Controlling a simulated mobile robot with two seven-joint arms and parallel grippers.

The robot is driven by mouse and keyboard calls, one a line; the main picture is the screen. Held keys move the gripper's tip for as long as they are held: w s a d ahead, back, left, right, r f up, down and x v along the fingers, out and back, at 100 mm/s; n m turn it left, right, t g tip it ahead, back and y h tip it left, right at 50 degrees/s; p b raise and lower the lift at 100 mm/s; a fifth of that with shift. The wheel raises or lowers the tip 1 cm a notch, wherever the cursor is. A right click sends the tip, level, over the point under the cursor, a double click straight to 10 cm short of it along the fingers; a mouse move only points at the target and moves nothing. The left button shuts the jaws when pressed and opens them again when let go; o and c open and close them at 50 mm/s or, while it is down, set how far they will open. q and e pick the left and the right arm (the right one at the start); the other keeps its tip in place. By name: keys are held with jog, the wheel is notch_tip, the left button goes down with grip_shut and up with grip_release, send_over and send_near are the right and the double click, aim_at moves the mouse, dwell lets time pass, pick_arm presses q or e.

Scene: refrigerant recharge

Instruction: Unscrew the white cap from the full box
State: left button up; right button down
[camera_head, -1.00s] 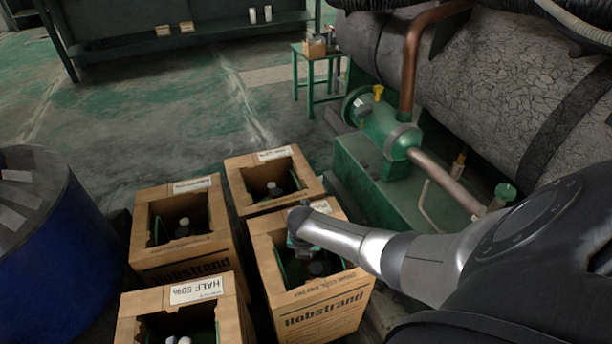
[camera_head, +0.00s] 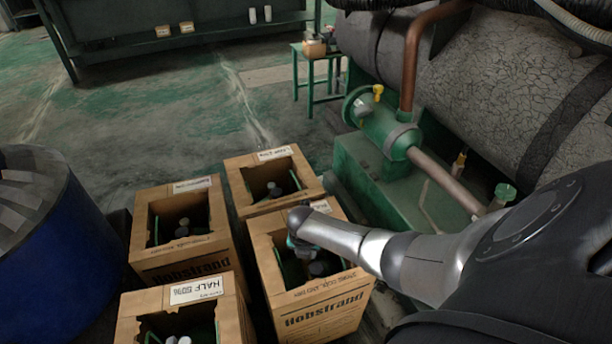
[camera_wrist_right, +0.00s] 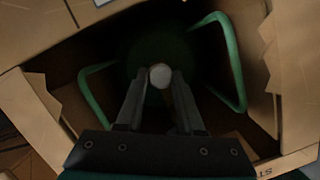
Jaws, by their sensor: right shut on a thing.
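The full box (camera_head: 325,312) is the open-topped cardboard box under my right arm. Its label is mostly covered by my wrist. The white cap (camera_wrist_right: 160,76) shows in the right wrist view as a small round pale top, at the centre of the dark box opening. My right gripper (camera_wrist_right: 159,84) points down into the box, its two fingers on either side of the cap and shut on it. A dark green cylinder (camera_wrist_right: 142,52) lies in shadow below the cap. In the head view the fingertips are hidden by my wrist. My left gripper is out of view.
Green handles (camera_wrist_right: 228,62) rise on both sides inside the box, close to the fingers. Similar open boxes stand to the left (camera_head: 185,265), behind (camera_head: 245,180) and front left (camera_head: 135,325). A blue drum (camera_head: 50,270) is far left; green machinery (camera_head: 375,175) stands right.

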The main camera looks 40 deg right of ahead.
dwell(0.4)
jog(key=shift+d+n, duration=0.1)
jog(key=shift+n, duration=0.6)
jog(key=shift+n+y, duration=0.3)
jog(key=shift+n, duration=0.9)
jog(key=n+b, duration=0.1)
jog(key=n, duration=0.2)
jog(key=shift+s+d+f+t+y+b, duration=0.1)
jog(key=shift+t+y+b, duration=0.25)
jog(key=shift+t+y, duration=0.05)
jog(key=shift+n, duration=0.3)
